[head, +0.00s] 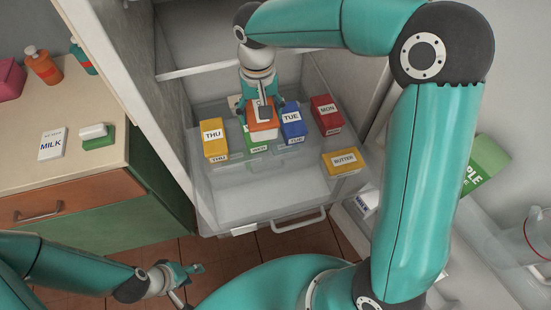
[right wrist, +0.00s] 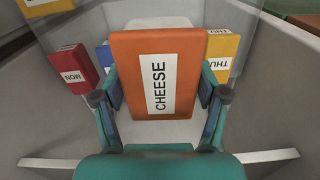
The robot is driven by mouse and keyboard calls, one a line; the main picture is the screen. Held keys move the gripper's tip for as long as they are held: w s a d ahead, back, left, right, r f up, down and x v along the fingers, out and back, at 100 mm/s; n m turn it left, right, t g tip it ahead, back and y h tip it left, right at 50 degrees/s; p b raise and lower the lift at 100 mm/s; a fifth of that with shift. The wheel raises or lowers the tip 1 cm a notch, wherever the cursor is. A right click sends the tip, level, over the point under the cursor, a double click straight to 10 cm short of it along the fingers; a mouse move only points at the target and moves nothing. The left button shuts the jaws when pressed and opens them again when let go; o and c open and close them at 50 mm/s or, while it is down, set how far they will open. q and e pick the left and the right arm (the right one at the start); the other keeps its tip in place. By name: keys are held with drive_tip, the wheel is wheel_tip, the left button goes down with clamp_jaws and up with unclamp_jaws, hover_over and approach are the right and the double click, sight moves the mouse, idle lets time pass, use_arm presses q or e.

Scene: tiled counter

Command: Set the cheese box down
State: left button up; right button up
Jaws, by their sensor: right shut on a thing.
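The orange cheese box (head: 263,131) is held in my right gripper (head: 260,105) above the clear drawer (head: 270,198). In the right wrist view the cheese box (right wrist: 190,75) shows its CHEESE label, with a finger on each side. Below it, a green box (head: 256,142) is partly hidden. A blue TUE box (head: 292,122) is close on its right. I cannot tell whether the cheese box touches anything below. My left gripper (head: 188,281) is low at the left, empty, with its fingers apart.
The drawer also holds a yellow THU box (head: 214,138), a red MON box (head: 326,114) and a yellow butter box (head: 341,161). The drawer's front middle is bare. A counter (head: 100,168) with a milk box (head: 52,144) stands left; a green carton (head: 486,164) is right.

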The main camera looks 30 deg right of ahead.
drive_tip(key=r+b, duration=0.1)
drive_tip(key=b, duration=0.3)
hover_over(293, 180)
drive_tip(key=shift+n, duration=0.4)
drive_tip(key=shift+s+f+b, duration=0.1)
drive_tip(key=shift+f+b, duration=0.85)
drive_tip(key=shift+f, duration=8.6)
drive_tip(key=shift+f, duration=0.2)
drive_tip(key=o, duration=1.5)
drive_tip(key=shift+r, duration=0.1)
drive_tip(key=shift+c, duration=0.2)
